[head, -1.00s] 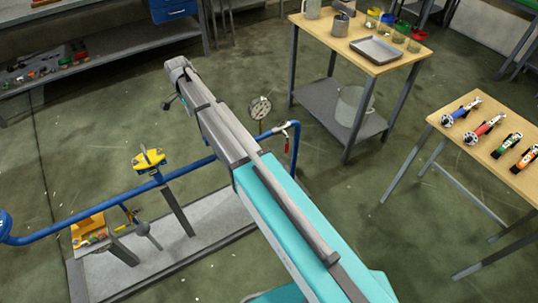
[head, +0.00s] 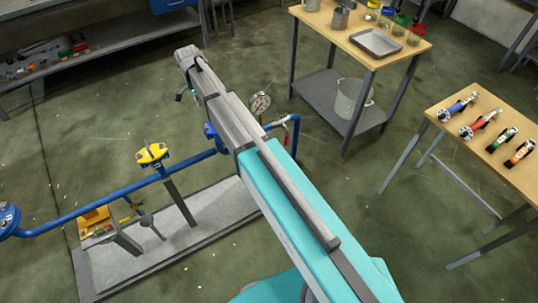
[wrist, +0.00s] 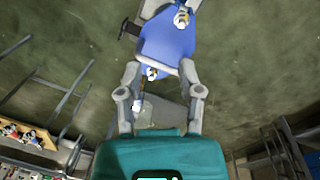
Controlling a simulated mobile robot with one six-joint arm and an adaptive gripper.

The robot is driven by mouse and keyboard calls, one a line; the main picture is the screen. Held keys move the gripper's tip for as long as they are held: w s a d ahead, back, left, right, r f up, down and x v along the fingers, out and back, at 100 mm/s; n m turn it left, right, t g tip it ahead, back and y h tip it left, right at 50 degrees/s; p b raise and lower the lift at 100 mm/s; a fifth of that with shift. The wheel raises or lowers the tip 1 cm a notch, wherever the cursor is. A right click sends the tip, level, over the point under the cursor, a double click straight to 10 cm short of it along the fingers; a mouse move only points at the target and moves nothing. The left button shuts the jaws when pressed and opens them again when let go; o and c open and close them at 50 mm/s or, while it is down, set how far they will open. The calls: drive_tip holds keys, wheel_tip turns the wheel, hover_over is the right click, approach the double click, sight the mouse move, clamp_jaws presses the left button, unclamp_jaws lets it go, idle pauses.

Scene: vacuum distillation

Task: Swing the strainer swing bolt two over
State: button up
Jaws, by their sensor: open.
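In the wrist view a blue body (wrist: 165,45), which looks like the strainer, lies just ahead of my gripper (wrist: 159,72). The two grey fingers are open, one on each side of its near end. A pale bolt end with a yellowish part (wrist: 152,73) shows between the fingertips; I cannot tell whether either finger touches it. A second similar bolt end (wrist: 182,18) is at the far end of the body. Which one is swing bolt two is not clear. In the head view my arm hides most of the strainer; a small blue part (head: 210,130) shows beside the arm.
A blue pipe (head: 90,208) with a yellow valve (head: 152,153) runs over a grey base plate (head: 185,230). A pressure gauge (head: 260,102) stands close right of my arm. A wooden table (head: 390,50) and a tool table (head: 500,125) stand to the right, with open floor between.

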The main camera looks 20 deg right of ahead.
drive_tip(key=s+d+f+n+b, duration=0.4)
drive_tip(key=s+d, duration=0.5)
drive_tip(key=s, duration=0.2)
drive_tip(key=s+d+f+n+b, duration=0.3)
drive_tip(key=s+d+f+n, duration=0.1)
drive_tip(key=s+d, duration=0.6)
drive_tip(key=shift+s+n+t+y+b, duration=0.3)
drive_tip(key=shift+s+t+y+b, duration=0.1)
drive_tip(key=shift+s, duration=0.4)
drive_tip(key=shift+r, duration=0.1)
wheel_tip(320, 180, up, 7)
drive_tip(key=s+d+p, duration=0.1)
drive_tip(key=s+p, duration=0.1)
drive_tip(key=p, duration=0.5)
drive_tip(key=shift+n, duration=0.3)
